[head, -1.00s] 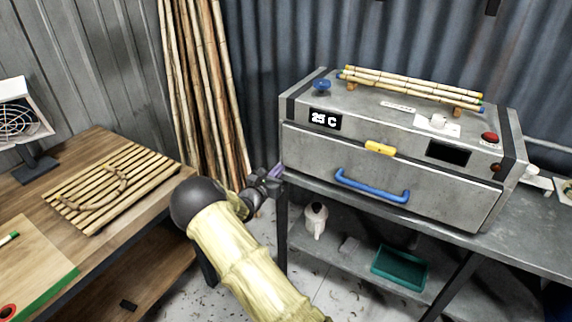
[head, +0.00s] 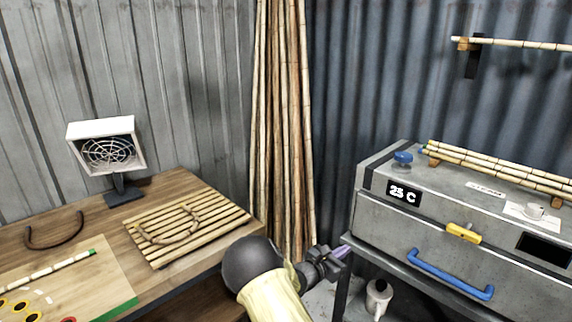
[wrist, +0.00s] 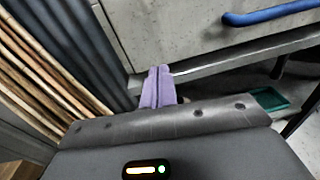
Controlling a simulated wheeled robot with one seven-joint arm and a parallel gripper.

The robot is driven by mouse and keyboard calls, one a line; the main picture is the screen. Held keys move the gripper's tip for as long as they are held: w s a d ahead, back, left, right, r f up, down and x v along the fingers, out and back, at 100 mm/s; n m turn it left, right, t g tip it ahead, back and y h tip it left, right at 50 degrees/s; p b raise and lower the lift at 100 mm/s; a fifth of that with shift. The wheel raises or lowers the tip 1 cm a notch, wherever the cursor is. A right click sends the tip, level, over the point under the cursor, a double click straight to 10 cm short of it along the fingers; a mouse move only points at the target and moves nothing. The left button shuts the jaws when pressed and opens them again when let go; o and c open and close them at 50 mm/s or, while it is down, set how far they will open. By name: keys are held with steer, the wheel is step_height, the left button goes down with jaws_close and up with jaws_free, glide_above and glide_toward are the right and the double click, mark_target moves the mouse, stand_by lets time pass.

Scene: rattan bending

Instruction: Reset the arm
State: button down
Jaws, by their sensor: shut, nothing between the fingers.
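My gripper (head: 342,252) shows in the head view at the end of my arm, in the gap between the wooden table and the metal bench. Its purple fingers are together and empty. In the wrist view the shut fingers (wrist: 158,87) point toward the lower front corner of the grey steamer box (wrist: 190,30). Whether they touch the bench edge I cannot tell. In the head view the steamer box (head: 385,215) stands shut on the bench, with a blue handle (head: 450,275) and a display reading 25 C.
The wooden table (head: 215,195) at left holds a slatted rack (head: 190,235) with a bent piece, a fan (head: 107,150), and a dark curved piece (head: 55,235). Tall poles (head: 283,130) lean in the corner behind my arm. Bundled canes (head: 490,168) rest on the box. A kettle (head: 378,298) sits below.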

steer(key=s+d+m+g+y+p, duration=0.1)
steer(key=s+d+m+g+y, duration=0.1)
steer(key=s+m+g, duration=0.35)
steer(key=s+d+m+g+y, duration=0.25)
steer(key=s+m, duration=0.35)
steer(key=s, duration=0.4)
steer(key=s+a+r+m+y+p, duration=0.1)
steer(key=s+a+r+m+y, duration=0.3)
steer(key=s, duration=0.4)
steer(key=s+a+r+m+y+p, duration=0.1)
steer(key=s+a+r+m+y, duration=0.3)
steer(key=s+a+m, duration=0.3)
steer(key=shift+s+a+r+m+y+p, duration=0.15)
steer(key=shift+s+r+m+y+p, duration=0.25)
steer(key=shift+s+m+y, duration=0.45)
steer(key=shift+w, duration=0.3)
